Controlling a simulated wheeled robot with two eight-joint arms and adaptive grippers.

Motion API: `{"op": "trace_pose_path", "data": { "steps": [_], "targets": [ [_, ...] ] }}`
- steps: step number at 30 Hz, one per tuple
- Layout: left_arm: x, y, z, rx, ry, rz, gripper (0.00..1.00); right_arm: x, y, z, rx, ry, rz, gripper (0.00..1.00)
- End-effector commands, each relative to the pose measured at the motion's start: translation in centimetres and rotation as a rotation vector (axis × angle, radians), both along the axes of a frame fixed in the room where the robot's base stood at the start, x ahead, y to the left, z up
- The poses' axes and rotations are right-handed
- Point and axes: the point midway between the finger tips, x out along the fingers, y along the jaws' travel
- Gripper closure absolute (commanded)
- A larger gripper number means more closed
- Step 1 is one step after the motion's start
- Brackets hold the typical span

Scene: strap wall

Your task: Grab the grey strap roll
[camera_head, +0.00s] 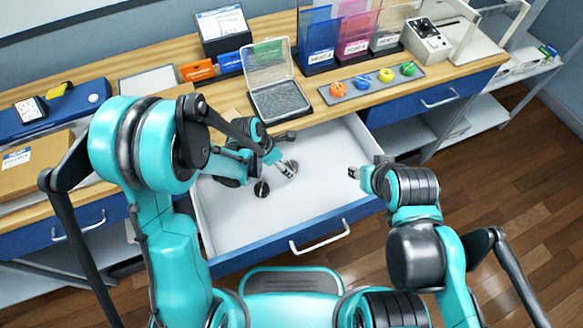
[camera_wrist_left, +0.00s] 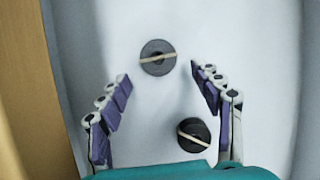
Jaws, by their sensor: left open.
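The grey strap roll (camera_wrist_left: 158,57), a disc with a pale band across it, lies flat in the open drawer. In the left wrist view it is just beyond and between my left fingertips. In the head view the grey roll (camera_head: 292,166) is partly covered by my left gripper (camera_head: 280,160). A darker, near-black roll (camera_wrist_left: 194,135) with a similar band lies closer to the wrist, beside the right-hand finger; it also shows in the head view (camera_head: 261,190). My left gripper is open and empty above the drawer. My right gripper (camera_head: 357,173) is over the drawer's right side, its jaws unclear.
The white-floored drawer (camera_head: 318,200) has walls around the rolls and a wooden counter (camera_head: 310,118) above its back edge. A clear-lidded box (camera_head: 280,100) and a tray of coloured knobs (camera_head: 350,88) stand on the counter. The drawer's front right is free.

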Motion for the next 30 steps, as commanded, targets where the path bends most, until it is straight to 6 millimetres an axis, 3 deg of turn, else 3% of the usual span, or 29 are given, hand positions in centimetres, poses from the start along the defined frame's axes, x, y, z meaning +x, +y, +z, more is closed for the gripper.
{"op": "trace_pose_path", "data": {
  "steps": [2,6,14,20,30],
  "targets": [
    [0.7,-1.5,-0.2,0.000,0.000,-0.005,0.35,0.0,0.0,-0.6,0.000,0.000,0.000,0.60],
    [1.1,-2.1,-2.6,-0.001,-0.001,-0.002,0.35,0.0,0.0,-1.6,0.000,0.000,0.000,0.60],
    [1.1,-2.2,-2.8,-0.001,-0.001,-0.001,0.35,0.0,0.0,-1.5,0.000,0.000,0.000,0.60],
    [1.1,-2.2,-2.8,-0.001,-0.001,-0.001,0.84,0.0,0.0,-1.5,0.000,0.000,0.000,0.60],
    [1.1,-2.2,-2.8,-0.001,-0.001,-0.001,0.84,0.0,0.0,-1.5,0.000,0.000,0.000,0.60]
  ]
}}
